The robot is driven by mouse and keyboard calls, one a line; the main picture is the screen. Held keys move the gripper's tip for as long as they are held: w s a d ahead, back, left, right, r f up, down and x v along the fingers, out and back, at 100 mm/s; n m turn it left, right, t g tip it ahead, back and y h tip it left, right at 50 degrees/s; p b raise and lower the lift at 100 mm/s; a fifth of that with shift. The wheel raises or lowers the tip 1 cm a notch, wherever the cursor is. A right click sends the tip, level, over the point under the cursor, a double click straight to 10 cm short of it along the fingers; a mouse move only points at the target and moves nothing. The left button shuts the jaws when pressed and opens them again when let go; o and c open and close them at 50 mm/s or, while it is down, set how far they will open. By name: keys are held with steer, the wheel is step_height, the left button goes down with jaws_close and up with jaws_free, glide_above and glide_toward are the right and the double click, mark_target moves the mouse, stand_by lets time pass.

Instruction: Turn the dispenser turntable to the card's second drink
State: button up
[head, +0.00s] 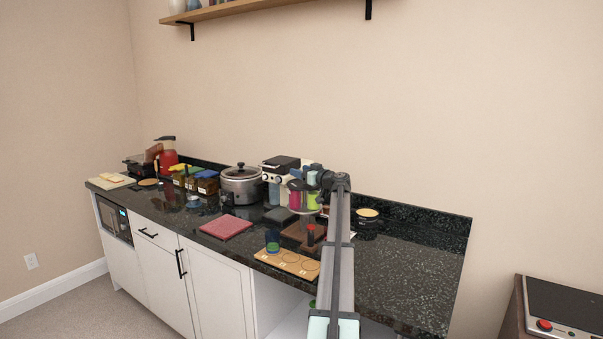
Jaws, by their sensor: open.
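The dispenser (294,196) stands toward the back of the dark counter, with magenta and green containers showing. The arm covers its right side. My gripper (313,179) is at the dispenser's upper right, small and dark; it is open. I cannot tell whether it touches the dispenser. A wooden board (288,262) with round spots and small pale labels lies at the counter's front edge. A cup with blue and green (272,248) stands on its left end. I cannot make out a drink card or its order.
A red mat (226,227) lies left of the board. A slow cooker (241,184) and a white-and-black machine (280,167) stand at the back. A brown block with a red-topped item (310,235) is near the arm. The counter's right end (410,270) is clear.

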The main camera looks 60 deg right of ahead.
steer(key=shift+w, duration=0.15)
jaws_close()
stand_by(0.6)
